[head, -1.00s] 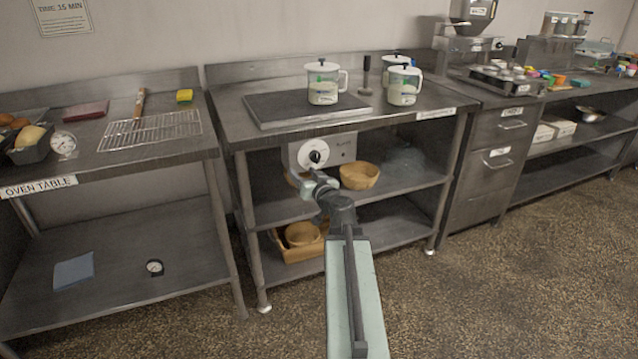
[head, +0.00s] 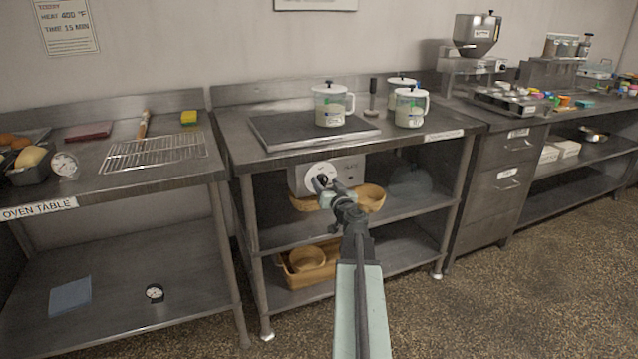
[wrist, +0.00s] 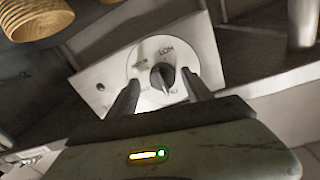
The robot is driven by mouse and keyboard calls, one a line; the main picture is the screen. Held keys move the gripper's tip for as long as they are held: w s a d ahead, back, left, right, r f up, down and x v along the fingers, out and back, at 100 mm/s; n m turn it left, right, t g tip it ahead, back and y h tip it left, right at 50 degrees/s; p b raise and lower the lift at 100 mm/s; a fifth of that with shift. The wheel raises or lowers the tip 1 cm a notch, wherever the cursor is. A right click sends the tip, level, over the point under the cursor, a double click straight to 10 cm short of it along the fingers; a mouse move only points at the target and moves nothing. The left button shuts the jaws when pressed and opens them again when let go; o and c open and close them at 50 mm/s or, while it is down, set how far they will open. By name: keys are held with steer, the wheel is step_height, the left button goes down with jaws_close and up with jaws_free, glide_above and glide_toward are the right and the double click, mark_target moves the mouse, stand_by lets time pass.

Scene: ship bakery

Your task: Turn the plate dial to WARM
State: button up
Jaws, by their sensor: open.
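The plate dial is a black knob (wrist: 162,76) on a round white face with printed marks, set in a pale control panel (wrist: 98,88). In the head view the knob (head: 322,180) is on the panel (head: 301,178) below the hot plate (head: 290,138). My gripper (wrist: 160,90) is open, its fingers on either side of the dial face in the wrist view. It also shows in the head view (head: 330,184), just in front of the panel. I cannot tell whether it touches the knob.
Wooden bowls (head: 370,198) sit on the shelf beside and behind the panel. Lidded jugs (head: 329,106) stand on the table above. The floor (head: 540,270) at the right is clear.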

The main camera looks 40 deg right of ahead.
steer(key=shift+w, duration=0.1)
jaws_close()
